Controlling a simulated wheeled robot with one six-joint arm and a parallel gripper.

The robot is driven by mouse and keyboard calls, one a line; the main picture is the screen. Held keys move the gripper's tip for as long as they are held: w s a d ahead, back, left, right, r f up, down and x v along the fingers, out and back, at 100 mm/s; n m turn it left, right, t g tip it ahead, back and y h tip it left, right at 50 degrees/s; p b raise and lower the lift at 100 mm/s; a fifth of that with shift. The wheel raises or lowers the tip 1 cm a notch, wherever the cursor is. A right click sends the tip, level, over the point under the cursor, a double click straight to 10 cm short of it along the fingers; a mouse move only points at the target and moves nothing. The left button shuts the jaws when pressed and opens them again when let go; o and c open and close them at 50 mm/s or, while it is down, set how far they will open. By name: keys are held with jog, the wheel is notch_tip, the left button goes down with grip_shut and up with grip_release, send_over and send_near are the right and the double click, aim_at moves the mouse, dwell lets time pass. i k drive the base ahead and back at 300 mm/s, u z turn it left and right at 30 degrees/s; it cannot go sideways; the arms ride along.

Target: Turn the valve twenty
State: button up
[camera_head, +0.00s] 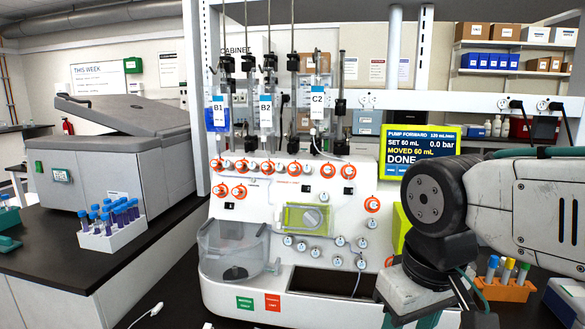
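The white cell processor (225,270) stands on the dark bench in the middle. Its front panel carries several orange-ringed valves (294,168) in the upper rows and several plain round valves (315,252) lower down. The valve numbers are too small to read, so I cannot tell which one is valve twenty. The grey body of my gripper (410,293) is low on the right, in front of the processor's right edge. Its fingers cannot be made out. It appears apart from the lower valves, to their right.
A display (419,147) reads PUMP FORWARD, MOVED 60 mL, DONE. Bags labelled B1, B2 and C2 (317,100) hang above the panel. A clear tank (232,250) juts out at the panel's lower left. Tube racks stand left (115,235) and right (507,289).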

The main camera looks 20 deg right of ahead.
aim_at(361, 263)
jog(key=u, duration=1.25)
jog(key=k, duration=1.15)
jog(key=z, duration=1.3)
jog(key=i, duration=0.5)
jog(key=u, duration=0.05)
